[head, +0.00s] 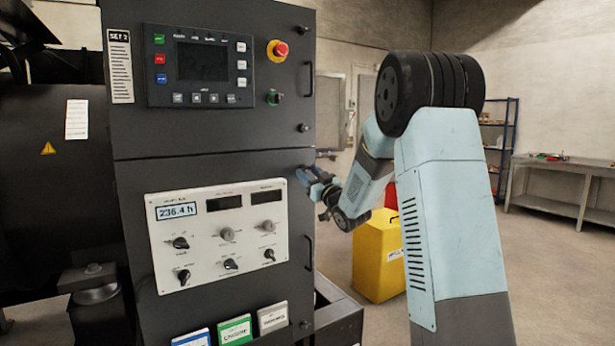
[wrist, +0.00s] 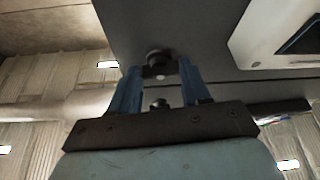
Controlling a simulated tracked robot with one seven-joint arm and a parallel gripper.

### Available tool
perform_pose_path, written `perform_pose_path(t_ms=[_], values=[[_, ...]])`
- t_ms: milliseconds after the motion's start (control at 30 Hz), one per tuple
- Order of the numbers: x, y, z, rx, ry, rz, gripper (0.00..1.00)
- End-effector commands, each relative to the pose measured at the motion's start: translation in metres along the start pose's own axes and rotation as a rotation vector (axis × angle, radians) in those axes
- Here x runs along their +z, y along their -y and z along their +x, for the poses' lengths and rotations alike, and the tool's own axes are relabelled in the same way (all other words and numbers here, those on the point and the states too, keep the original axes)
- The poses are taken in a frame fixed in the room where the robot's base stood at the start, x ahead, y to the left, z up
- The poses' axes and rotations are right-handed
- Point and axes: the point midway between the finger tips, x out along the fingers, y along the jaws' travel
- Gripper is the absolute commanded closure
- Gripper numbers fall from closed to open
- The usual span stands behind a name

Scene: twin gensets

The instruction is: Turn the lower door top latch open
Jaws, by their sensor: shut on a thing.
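The lower door (head: 135,180) is the dark lower panel of the genset cabinet, and it looks shut. Its top latch is a small dark round knob (wrist: 159,57) near the door's edge in the wrist view. My gripper (wrist: 160,70) has its two blue fingers on either side of this latch and is shut on it. In the head view my gripper (head: 307,176) reaches the door's upper right corner from the right and hides the latch. How far the latch is turned cannot be told.
The lower door handle (head: 309,252) is below my gripper. A yellow box (head: 378,262) stands on the floor to the right, behind my arm.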

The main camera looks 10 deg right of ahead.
Motion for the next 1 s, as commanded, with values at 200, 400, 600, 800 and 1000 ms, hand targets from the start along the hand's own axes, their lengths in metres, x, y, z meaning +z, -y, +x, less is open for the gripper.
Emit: perform_pose_path(t_ms=[200, 400, 600, 800, 1000], values=[[0.0005, -0.0008, 0.0004, -0.077, 0.001, -0.18, 0.84], [-0.0001, -0.0022, 0.0009, -0.15, 0.0, -0.356, 0.84], [-0.0012, -0.0028, 0.0014, -0.225, -0.001, -0.533, 0.84], [-0.0022, -0.0038, 0.0018, -0.298, -0.001, -0.708, 0.84], [-0.0033, -0.004, 0.0024, -0.371, -0.002, -0.881, 0.84]])
